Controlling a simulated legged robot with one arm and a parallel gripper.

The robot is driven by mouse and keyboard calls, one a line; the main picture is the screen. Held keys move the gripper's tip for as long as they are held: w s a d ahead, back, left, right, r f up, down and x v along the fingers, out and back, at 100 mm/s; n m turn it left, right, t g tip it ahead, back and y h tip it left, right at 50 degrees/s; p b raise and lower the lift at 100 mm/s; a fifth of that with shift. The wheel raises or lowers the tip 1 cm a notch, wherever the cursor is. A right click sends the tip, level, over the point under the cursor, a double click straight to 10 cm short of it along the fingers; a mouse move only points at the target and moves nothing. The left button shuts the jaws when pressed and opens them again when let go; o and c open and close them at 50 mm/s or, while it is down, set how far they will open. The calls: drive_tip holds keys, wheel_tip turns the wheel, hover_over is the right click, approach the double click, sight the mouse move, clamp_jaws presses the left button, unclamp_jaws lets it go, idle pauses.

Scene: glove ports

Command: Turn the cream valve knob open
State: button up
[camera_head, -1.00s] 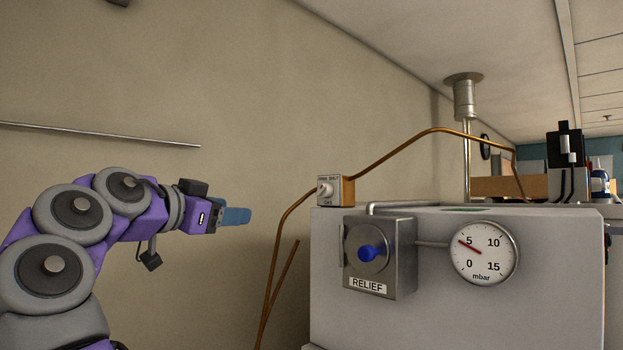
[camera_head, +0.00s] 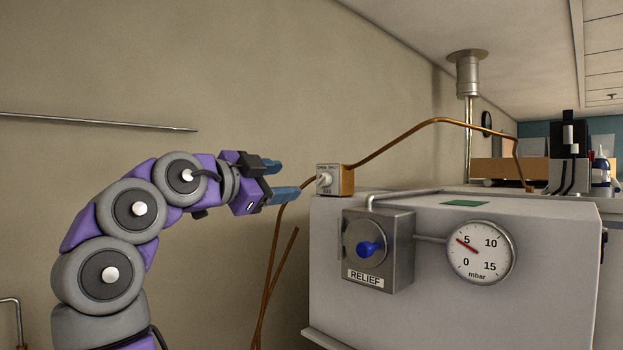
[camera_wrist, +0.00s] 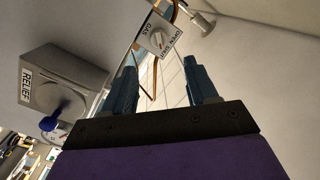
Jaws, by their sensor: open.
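The cream valve knob (camera_head: 325,179) is on the front of a small box labelled OPEN, SHUT and GAS, on the top left corner of the grey cabinet. It also shows in the wrist view (camera_wrist: 157,40), beyond and between my fingertips. My gripper (camera_head: 280,180) is open and empty, to the left of the knob and apart from it. Its two blue fingers (camera_wrist: 165,75) point towards the box in the wrist view. The knob's exact angle is hard to read at this size.
A RELIEF box (camera_head: 398,255) with a blue knob (camera_head: 370,248) sits below right of the valve. A pressure gauge (camera_head: 480,252) is beside it. A copper pipe (camera_head: 400,135) runs from the valve box. The wall (camera_head: 250,60) behind is bare except for a metal rod (camera_head: 90,121).

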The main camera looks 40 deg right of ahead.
sight(319, 179)
drive_tip(key=d, duration=0.3)
drive_tip(key=w+d, duration=0.1)
drive_tip(key=d, duration=0.3)
drive_tip(key=w+d+p, duration=0.1)
drive_tip(key=d, duration=0.2)
drive_tip(key=shift+d, duration=0.25)
drive_tip(key=shift+c, duration=0.3)
drive_tip(key=c, duration=1)
